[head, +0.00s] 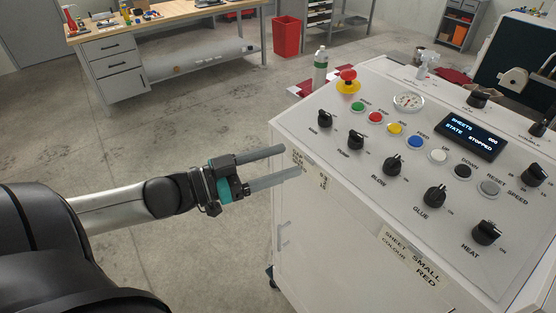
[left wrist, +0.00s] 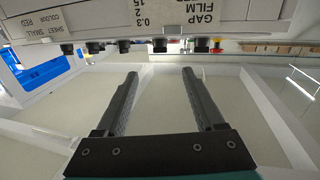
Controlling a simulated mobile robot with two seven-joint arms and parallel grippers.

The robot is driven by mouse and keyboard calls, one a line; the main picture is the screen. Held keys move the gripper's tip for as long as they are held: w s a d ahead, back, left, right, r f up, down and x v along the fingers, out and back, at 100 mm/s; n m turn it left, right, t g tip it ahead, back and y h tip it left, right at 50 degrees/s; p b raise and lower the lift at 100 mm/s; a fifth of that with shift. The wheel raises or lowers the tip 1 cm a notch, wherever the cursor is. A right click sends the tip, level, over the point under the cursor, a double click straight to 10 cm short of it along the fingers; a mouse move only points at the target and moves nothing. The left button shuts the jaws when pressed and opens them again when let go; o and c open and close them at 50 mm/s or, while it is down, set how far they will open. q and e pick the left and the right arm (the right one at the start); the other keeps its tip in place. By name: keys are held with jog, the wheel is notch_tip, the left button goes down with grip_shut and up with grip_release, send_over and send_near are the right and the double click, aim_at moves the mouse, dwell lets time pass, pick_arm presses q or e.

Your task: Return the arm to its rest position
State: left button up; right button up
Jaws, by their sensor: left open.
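My left gripper (head: 279,165) is open and empty, held beside the left side of the white control console (head: 345,225) in the head view. Its two grey fingers point at the console's edge, below the level of the top panel. In the left wrist view the two fingers of the left gripper (left wrist: 160,75) stand apart with nothing between them. I cannot tell whether a fingertip touches the console. My right gripper does not show in either view.
The console panel has a red emergency button (head: 347,80), several black knobs and a display (head: 470,135) reading "STATE STOPPED". A bottle (head: 320,68) stands by the console's far edge. A workbench (head: 160,25) and a red bin (head: 286,36) stand behind. Open floor lies left of the console.

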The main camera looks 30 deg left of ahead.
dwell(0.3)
pick_arm(q)
jog(key=a+f+n+y+b, duration=0.25)
jog(key=a+f, duration=0.25)
jog(key=f, duration=0.4)
jog(key=a+f+n+y+b, duration=0.1)
jog(key=a+f+y+b, duration=0.3)
jog(key=f, duration=0.6)
jog(key=s+a+f+n+g+y+b, duration=0.1)
jog(key=s+a+f, duration=0.15)
jog(key=f, duration=0.55)
jog(key=s+a+f+g+y+b, duration=0.1)
jog(key=s+f+g+y+b, duration=0.15)
jog(key=f, duration=0.55)
jog(key=s+a+f+n+g+b, duration=0.1)
jog(key=s+f, duration=0.2)
jog(key=f, duration=0.4)
jog(key=s+d+f+g+b, duration=0.3)
jog(key=s+f, duration=0.3)
jog(key=f, duration=0.4)
jog(key=s+d+f+g+b, duration=0.2)
jog(key=s+d+f, duration=0.2)
jog(key=s+f, duration=0.5)
jog(key=s+d+f+m+g+b, duration=0.1)
jog(key=s+d+f+g+b, duration=0.3)
jog(key=s+d+f, duration=0.6)
notch_tip(320, 180, down, 2)
jog(key=shift+d+f+m, duration=0.1)
jog(key=shift+d+m, duration=0.25)
jog(key=shift+d, duration=0.35)
